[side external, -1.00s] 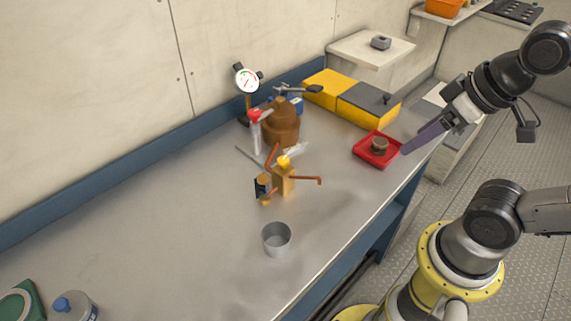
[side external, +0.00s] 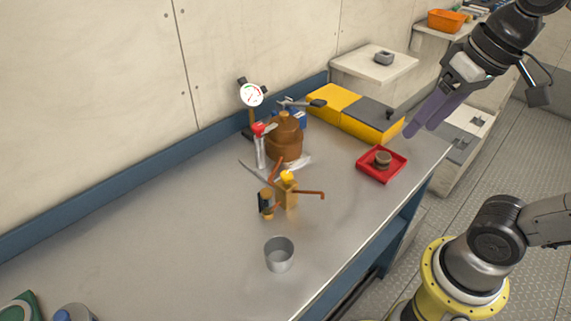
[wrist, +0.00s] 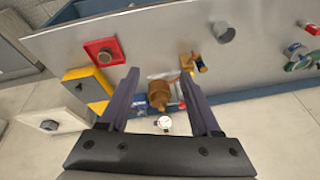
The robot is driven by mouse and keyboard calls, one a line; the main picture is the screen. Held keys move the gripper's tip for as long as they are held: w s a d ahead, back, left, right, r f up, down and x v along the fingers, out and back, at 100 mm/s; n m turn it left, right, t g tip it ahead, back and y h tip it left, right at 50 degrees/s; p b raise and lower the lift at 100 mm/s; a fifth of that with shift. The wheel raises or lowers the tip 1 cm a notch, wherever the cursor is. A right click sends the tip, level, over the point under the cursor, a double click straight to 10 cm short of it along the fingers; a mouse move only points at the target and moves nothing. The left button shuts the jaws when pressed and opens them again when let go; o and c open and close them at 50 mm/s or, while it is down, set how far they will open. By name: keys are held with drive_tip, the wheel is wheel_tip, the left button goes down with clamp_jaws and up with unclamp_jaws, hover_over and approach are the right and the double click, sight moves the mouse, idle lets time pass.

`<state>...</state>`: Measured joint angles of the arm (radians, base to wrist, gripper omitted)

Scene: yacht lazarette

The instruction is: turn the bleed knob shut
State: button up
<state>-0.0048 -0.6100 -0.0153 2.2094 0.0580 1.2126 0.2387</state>
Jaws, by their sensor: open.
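A brass valve block (side external: 285,194) with copper pipes stands mid-bench, with a small yellow knob (side external: 287,177) on top. This looks like the bleed knob, but its set position is too small to read. The block also shows in the wrist view (wrist: 200,66), beyond the right finger.
A brown pot-like housing (side external: 284,140), a red-topped post (side external: 261,145) and a dial gauge (side external: 252,95) stand behind the valve. A grey cup (side external: 279,254) is in front. The red tray (side external: 369,172) holds a round brown part. Yellow boxes (side external: 334,99) line the back.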

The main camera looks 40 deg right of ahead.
drive_tip(key=w+a+r+m+g, duration=0.1)
drive_tip(key=w+a+r+g, duration=0.1)
drive_tip(key=w+r, duration=0.4)
drive_tip(key=m+g+y, duration=0.1)
drive_tip(key=m+g, duration=0.1)
drive_tip(key=g, duration=0.2)
hover_over(286, 173)
drive_tip(key=d, duration=0.4)
drive_tip(key=x, duration=0.3)
drive_tip(key=w+f+g, duration=0.2)
drive_tip(key=w+f, duration=0.4)
drive_tip(key=f, duration=0.2)
drive_tip(key=x, duration=0.4)
drive_tip(key=a+x, duration=0.1)
drive_tip(key=x, duration=0.9)
drive_tip(key=shift+s+a, duration=0.1)
drive_tip(key=shift+a, duration=0.1)
clamp_jaws()
